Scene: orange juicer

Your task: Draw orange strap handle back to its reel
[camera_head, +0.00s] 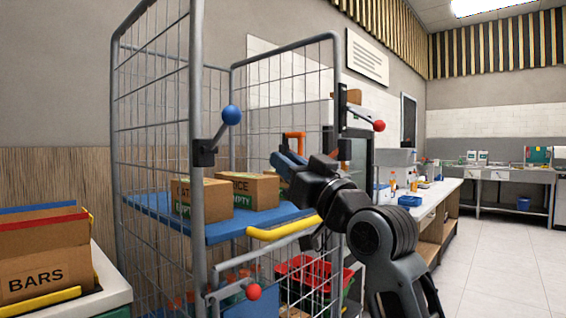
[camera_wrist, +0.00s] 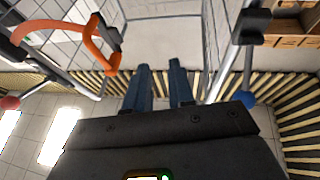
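The orange strap handle (camera_wrist: 103,44) is a loop to the left of my fingers in the wrist view. A curved orange band (camera_wrist: 48,26) runs from it toward the left edge. In the head view an orange loop (camera_head: 294,135) shows just above my gripper, at the far side of the cage cart. My gripper (camera_wrist: 161,72) has two blue fingers pointing away from the camera, apart, with nothing between them; it also shows in the head view (camera_head: 286,160). The fingers stand beside the handle and do not appear to touch it. I cannot make out the reel.
The wire cage cart (camera_head: 198,100) has a blue shelf (camera_head: 165,210) bearing cardboard boxes (camera_head: 252,190). Lever knobs, blue (camera_head: 231,115) and red (camera_head: 379,126), stick out from its posts. A yellow bar (camera_head: 284,228) edges the shelf. Floor (camera_head: 500,260) is clear at right.

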